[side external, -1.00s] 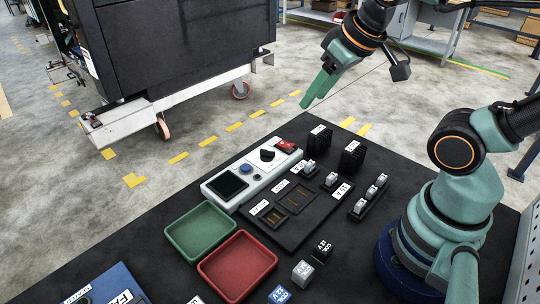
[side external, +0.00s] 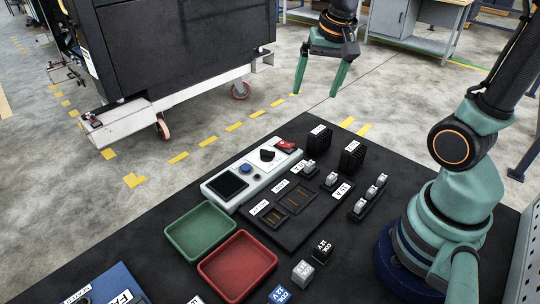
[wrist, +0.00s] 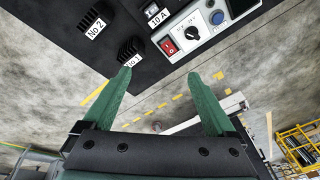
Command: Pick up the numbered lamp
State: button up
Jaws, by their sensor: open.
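Two black ribbed blocks, which look like the numbered lamps, stand at the far right corner of the dark table. The No 1 block (side external: 319,141) is nearer the far edge, and in the wrist view (wrist: 131,47) it is close to the left fingertip. The No 2 block (side external: 351,158) stands beside it and also shows in the wrist view (wrist: 98,17). My gripper (side external: 316,94) hangs above and beyond the table's far corner, fingers spread and pointing down. It is empty and apart from both blocks, as the wrist view (wrist: 160,73) also shows.
A white control panel (side external: 222,200) with a red switch lies left of the blocks. A black tray (side external: 300,228) with small grey parts is in front. Green (side external: 168,233) and red (side external: 202,268) trays and small labelled cubes sit nearer. A dark trolley (side external: 185,50) stands beyond on the floor.

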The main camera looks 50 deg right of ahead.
aim_at(321, 131)
jog(key=d+f+m+g, duration=0.1)
jog(key=d+f+m, duration=0.1)
jog(key=d+m, duration=0.1)
jog(key=w+d+f+m+g, duration=0.1)
jog(key=d+f+m, duration=0.2)
jog(key=w+d+f+m+g, duration=0.1)
jog(key=d+f+m, duration=0.2)
jog(key=shift+w+d+f+y, duration=0.2)
jog(key=shift+w+d+y, duration=0.05)
jog(key=shift+d+y, duration=0.1)
notch_tip(321, 131, down, 6)
jog(key=shift+w+a+f, duration=0.15)
jog(key=shift+f, duration=1.3)
jog(key=shift+w+a+f, duration=0.1)
jog(key=shift+f, duration=1.35)
jog(key=shift+c, duration=0.3)
grip_shut()
